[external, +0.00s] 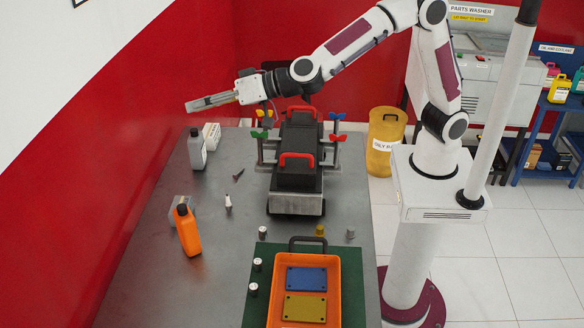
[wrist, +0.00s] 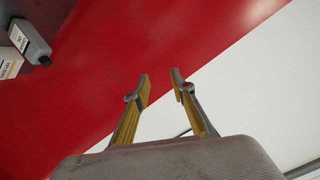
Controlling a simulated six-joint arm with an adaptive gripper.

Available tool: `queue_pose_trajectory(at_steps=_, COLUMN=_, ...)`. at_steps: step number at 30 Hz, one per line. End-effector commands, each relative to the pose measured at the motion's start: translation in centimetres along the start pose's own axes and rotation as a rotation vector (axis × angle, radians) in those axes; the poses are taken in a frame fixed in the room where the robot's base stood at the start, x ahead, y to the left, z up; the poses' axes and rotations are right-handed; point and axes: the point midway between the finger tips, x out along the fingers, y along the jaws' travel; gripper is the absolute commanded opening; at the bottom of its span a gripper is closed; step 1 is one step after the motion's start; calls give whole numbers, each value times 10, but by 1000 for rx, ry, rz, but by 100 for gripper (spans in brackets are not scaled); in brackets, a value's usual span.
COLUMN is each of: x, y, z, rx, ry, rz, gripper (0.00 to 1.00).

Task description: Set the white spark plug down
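A small white piece that looks like the white spark plug (external: 228,203) stands upright on the grey table (external: 160,235), left of the engine trainer (external: 297,180). My gripper (external: 192,105) is raised high over the far left of the table, well away from the plug and pointing left toward the red wall. In the wrist view, my gripper's two fingers (wrist: 161,84) are apart with nothing between them. The plug is not in the wrist view.
An orange bottle (external: 187,230) stands left of the plug, and a grey bottle (external: 196,150) stands farther back. A small dark cone (external: 238,175) is just behind the plug. An orange tray (external: 274,308) holding blue and yellow plates sits on a green mat (external: 256,300) at the front.

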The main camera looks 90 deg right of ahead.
Motion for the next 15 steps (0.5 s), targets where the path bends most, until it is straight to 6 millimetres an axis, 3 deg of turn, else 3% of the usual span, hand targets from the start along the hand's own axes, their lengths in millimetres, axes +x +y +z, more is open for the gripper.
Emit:
queue_pose_trajectory(at_steps=6, x=-41, y=3, z=-24, rx=-41, ry=-65, rz=-92, gripper=24)
queue_pose_trajectory(at_steps=15, x=-106, y=24, z=-31, rx=-122, ry=-179, rz=-169, gripper=24)
